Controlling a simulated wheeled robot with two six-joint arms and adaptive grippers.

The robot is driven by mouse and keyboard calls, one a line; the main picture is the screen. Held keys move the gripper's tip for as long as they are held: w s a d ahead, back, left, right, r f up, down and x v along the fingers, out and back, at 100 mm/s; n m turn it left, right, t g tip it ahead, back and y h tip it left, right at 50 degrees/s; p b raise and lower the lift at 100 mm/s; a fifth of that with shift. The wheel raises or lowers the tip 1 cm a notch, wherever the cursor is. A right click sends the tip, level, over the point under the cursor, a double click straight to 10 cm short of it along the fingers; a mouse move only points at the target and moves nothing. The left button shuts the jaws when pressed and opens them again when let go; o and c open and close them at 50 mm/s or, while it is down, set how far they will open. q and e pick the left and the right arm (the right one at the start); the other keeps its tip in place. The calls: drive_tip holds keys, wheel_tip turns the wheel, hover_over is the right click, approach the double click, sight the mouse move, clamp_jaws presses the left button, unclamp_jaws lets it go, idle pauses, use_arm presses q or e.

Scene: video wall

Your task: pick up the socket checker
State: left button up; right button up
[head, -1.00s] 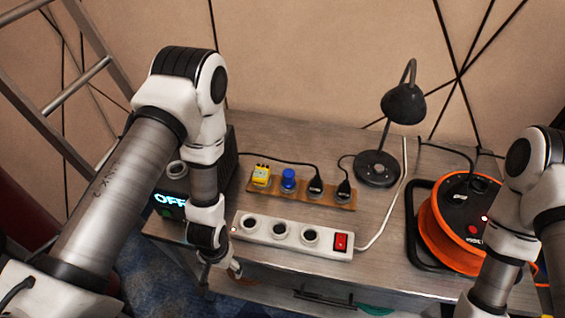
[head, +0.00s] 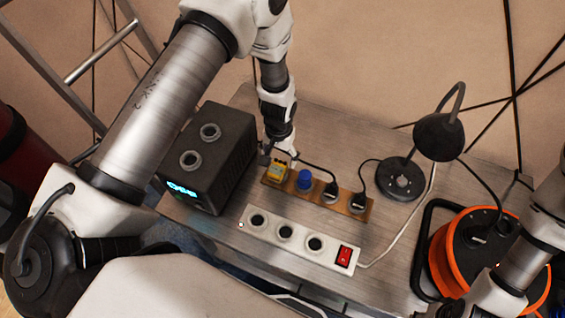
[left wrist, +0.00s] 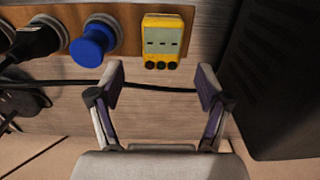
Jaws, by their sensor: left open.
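The socket checker (head: 277,172) is a small yellow device at the left end of a brown wooden strip on the table. In the left wrist view the socket checker (left wrist: 163,40) shows a grey display with dashes and several dark round ends. My left gripper (head: 281,152) is just behind it in the head view. In the left wrist view my left gripper (left wrist: 161,84) is open and empty, its fingers spread short of the checker and roughly lined up with it. A black cable crosses between them. My right gripper is out of view; only my right arm shows.
A blue plug (head: 304,181) stands beside the checker, then black plugs (head: 331,192) on the strip (head: 319,193). A dark power box (head: 207,158) is close on the left. A white power strip (head: 299,240), a lamp (head: 437,136) and an orange cable reel (head: 484,255) are also here.

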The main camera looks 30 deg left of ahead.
sight(277, 168)
use_arm(q)
drive_tip(key=shift+s+f+b, duration=0.55)
drive_tip(key=shift+s+f, duration=0.2)
drive_tip(key=shift+f, duration=0.35)
wheel_tip(277, 168, down, 4)
drive_tip(key=shift+w+r+b, duration=0.1)
drive_tip(key=shift+w+b, duration=0.05)
drive_tip(key=shift+b, duration=1.1)
drive_tip(key=shift+w+f, duration=0.2)
drive_tip(key=shift+f, duration=0.15)
drive_tip(key=shift+r, duration=0.2)
drive_tip(key=shift+s+r, duration=0.15)
drive_tip(key=shift+s, duration=0.05)
drive_tip(key=c, duration=1.4)
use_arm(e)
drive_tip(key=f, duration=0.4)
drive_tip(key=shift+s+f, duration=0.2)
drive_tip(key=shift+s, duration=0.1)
